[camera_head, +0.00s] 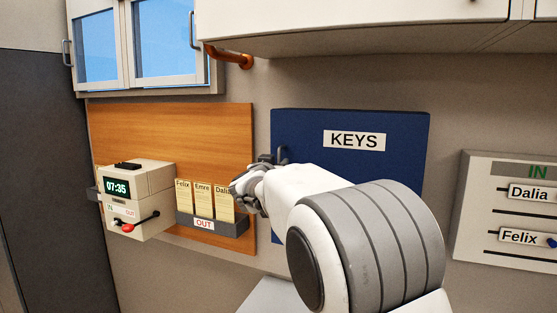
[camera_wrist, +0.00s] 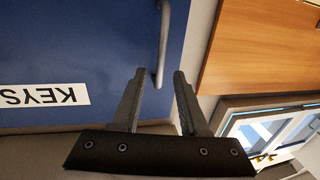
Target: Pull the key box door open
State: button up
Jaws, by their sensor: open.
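The blue key box (camera_head: 400,135) with a white KEYS label hangs on the wall, and its door looks closed. Its grey bar handle (camera_head: 283,154) is on the door's left edge. My gripper (camera_head: 240,190) is in front of the box's left edge, near the handle, and my arm hides the box's lower part. In the wrist view, turned upside down, the blue door (camera_wrist: 60,45) fills the left. There my gripper (camera_wrist: 159,74) is open, and one end of the handle (camera_wrist: 163,40) shows between the fingertips. I cannot tell whether they touch it.
Left of the box, a wooden board (camera_head: 225,130) carries an OUT card rack (camera_head: 220,225) and a time clock (camera_head: 145,195). A white cabinet (camera_head: 370,25) hangs above. An IN board (camera_head: 480,210) is at the right. A window (camera_head: 165,50) is at upper left.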

jog(key=shift+w+d, duration=0.25)
jog(key=shift+w, duration=1.05)
grip_shut()
dwell(0.5)
